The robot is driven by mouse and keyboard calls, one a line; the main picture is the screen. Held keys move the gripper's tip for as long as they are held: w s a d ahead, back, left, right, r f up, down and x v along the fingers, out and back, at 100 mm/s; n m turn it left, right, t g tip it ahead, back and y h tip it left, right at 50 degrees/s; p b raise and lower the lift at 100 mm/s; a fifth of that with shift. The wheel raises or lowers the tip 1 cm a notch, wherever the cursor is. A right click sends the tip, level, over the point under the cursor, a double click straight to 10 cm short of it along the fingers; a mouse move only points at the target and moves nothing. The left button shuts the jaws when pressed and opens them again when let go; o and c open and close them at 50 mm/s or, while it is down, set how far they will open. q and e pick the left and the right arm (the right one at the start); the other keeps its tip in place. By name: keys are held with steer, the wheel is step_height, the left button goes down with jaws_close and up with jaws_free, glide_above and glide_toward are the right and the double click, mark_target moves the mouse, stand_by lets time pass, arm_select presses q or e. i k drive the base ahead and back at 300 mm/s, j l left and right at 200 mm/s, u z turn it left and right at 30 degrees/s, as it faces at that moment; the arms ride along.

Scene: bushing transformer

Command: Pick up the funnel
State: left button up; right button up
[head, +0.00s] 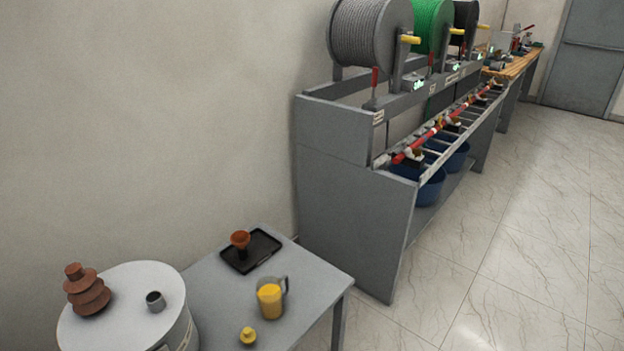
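The funnel (240,241) is small and reddish-brown with a wide top. It stands upright on a black tray (265,251) at the back of a grey table (215,306). Neither of my grippers is in the head view, and nothing touches the funnel from above.
A clear jug with yellow liquid (270,300) and a small yellow object (247,336) stand on the table. A white drum (125,290) at left carries a brown ribbed bushing (88,291) and a grey cup (155,301). A grey cable-reel rack (350,200) stands behind right. Floor at right is clear.

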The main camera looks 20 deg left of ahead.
mark_target(239, 239)
steer(key=i+u, duration=0.15)
steer(key=u, duration=1)
steer(key=i+l+u, duration=0.45)
steer(key=l, duration=0.2)
steer(key=i+l+u, duration=0.2)
steer(key=l, duration=0.15)
steer(key=l+u, duration=0.25)
steer(key=l, duration=0.15)
steer(key=i+l+u, duration=0.2)
steer(key=l, duration=0.7)
